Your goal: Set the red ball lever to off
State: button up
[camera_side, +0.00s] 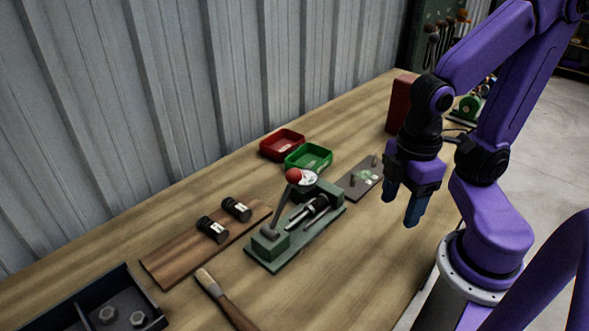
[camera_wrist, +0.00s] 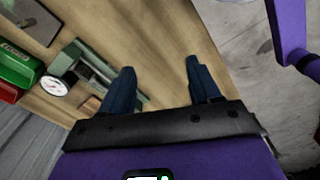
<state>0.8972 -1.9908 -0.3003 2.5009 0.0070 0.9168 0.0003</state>
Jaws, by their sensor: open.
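The red ball lever (camera_side: 293,176) stands on a green metal fixture (camera_side: 268,257) on the wooden bench. Its grey rod rises from a block at the fixture's near left end and leans to the right, with the red ball at its top. A white dial (camera_side: 308,177) sits just behind the ball. In the wrist view the fixture (camera_wrist: 88,62) and dial (camera_wrist: 55,87) show at the left, and the lever is not visible. My gripper (camera_side: 402,208) is open and empty, to the right of the fixture and apart from it, fingers pointing down. Its fingers (camera_wrist: 163,85) show over the bench in the wrist view.
A grey plate with pegs (camera_side: 351,189) lies between fixture and gripper. Red (camera_side: 272,149) and green (camera_side: 318,153) trays stand behind. A wooden board (camera_side: 169,265) with black cylinders, a brush (camera_side: 233,309) and a dark bin (camera_side: 73,322) lie left. Bench front right of the fixture is clear.

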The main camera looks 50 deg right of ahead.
jog(key=d+f+m+g, duration=0.1)
jog(key=f+m+g, duration=0.1)
jog(key=m+g, duration=0.15)
jog(key=m+t+y, duration=0.6)
jog(key=m+y, duration=1.2)
jog(key=m, duration=0.8)
send_near(287, 178)
jog(key=shift+n, duration=0.25)
jog(key=a, duration=0.6)
jog(key=w+a, duration=0.1)
jog(key=a, duration=0.3)
jog(key=shift+w+r, duration=0.15)
grip_shut()
